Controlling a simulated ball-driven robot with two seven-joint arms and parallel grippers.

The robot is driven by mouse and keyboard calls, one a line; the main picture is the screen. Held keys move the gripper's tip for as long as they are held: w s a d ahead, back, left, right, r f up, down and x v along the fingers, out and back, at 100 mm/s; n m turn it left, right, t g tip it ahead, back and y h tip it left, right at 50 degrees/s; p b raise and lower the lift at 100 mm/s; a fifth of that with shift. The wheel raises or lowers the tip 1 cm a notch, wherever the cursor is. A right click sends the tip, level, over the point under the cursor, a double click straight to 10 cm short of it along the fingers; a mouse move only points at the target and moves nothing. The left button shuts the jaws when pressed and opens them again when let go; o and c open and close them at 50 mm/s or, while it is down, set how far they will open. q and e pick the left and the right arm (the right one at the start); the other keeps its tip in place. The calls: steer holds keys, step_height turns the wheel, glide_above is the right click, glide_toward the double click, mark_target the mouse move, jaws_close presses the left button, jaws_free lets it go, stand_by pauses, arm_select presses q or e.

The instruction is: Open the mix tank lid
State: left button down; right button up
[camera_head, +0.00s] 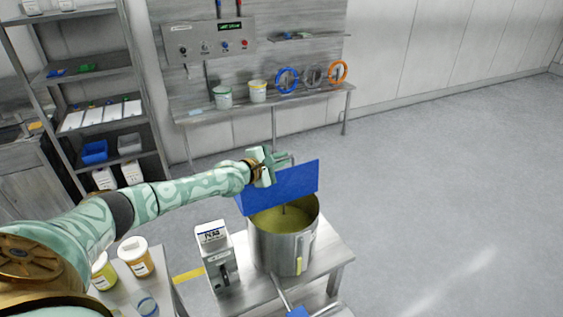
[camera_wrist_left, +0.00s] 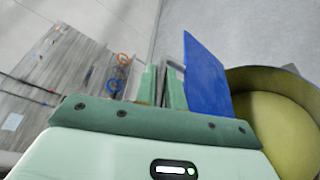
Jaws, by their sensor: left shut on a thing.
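The mix tank (camera_head: 268,250) is a round steel vessel in the head view, with yellowish contents (camera_head: 285,222) visible inside. Its blue lid (camera_head: 285,188) stands steeply raised at the far left side of the opening. In the left wrist view the lid (camera_wrist_left: 205,78) rises beside the tank (camera_wrist_left: 242,76). My left gripper (camera_head: 272,165) is behind the lid's upper edge. Its green fingers (camera_wrist_left: 163,84) are shut on a grey handle (camera_wrist_left: 171,66) beside the lid. The lid's lower edge is partly hidden. My right gripper is not in view.
A grey boxy unit (camera_head: 217,258) stands left of the tank on the steel table (camera_head: 341,253). Tubs (camera_head: 136,257) stand at lower left. A back bench (camera_head: 320,98) holds cans and coloured rings. Shelving (camera_head: 125,60) stands left. Floor at right is clear.

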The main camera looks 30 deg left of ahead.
arm_select(q)
steer(key=c, duration=1.5)
jaws_free()
steer(key=shift+d, duration=0.1)
steer(key=p+v, duration=0.5)
steer(key=v, duration=1.1)
steer(key=shift+s, duration=0.1)
